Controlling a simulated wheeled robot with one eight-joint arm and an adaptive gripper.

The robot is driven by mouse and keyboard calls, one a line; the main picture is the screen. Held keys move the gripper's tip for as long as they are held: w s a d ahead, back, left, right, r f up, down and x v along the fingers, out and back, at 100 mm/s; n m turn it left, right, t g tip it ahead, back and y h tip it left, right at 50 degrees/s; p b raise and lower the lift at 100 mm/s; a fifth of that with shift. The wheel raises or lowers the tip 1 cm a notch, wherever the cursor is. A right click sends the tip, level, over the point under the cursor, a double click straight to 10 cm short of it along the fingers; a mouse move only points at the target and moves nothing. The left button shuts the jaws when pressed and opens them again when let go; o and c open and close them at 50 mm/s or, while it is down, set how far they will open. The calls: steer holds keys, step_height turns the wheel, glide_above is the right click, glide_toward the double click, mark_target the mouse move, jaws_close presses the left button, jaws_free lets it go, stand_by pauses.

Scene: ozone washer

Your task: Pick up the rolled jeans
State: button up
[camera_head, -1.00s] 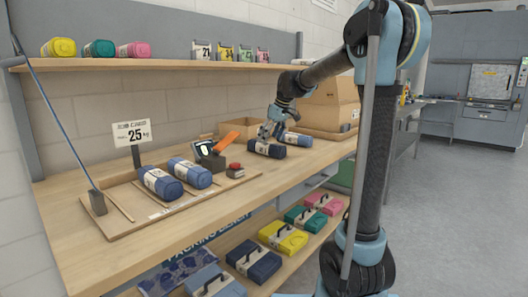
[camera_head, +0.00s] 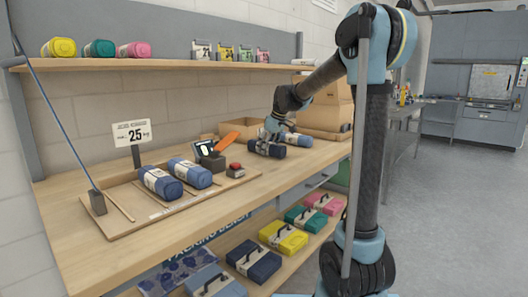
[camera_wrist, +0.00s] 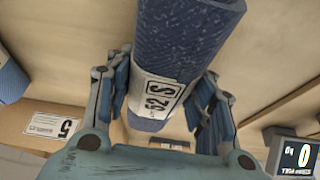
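A dark navy rolled pair of jeans (camera_head: 267,148) with a white label band lies on the wooden bench. My gripper (camera_head: 269,138) is over it, pointing down. In the wrist view the roll (camera_wrist: 180,45) runs between the two fingers of my gripper (camera_wrist: 163,92), one on each side. The fingers look spread, and I cannot tell whether they touch the cloth. A lighter blue roll (camera_head: 298,139) lies just behind. Two more blue rolls (camera_head: 160,183) (camera_head: 190,172) lie on the wooden tray (camera_head: 118,220) at the left.
A scale display (camera_head: 205,147) with an orange paddle and a red button (camera_head: 235,167) stand left of the dark roll. The display reads 0 in the wrist view (camera_wrist: 294,156). Cardboard boxes (camera_head: 325,115) stand behind. The bench front (camera_head: 255,195) is clear.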

steer(key=shift+c, duration=0.6)
steer(key=shift+r, duration=0.1)
step_height(320, 180, up, 10)
steer(key=shift+f, duration=0.1)
steer(key=shift+d, duration=0.1)
stand_by(0.6)
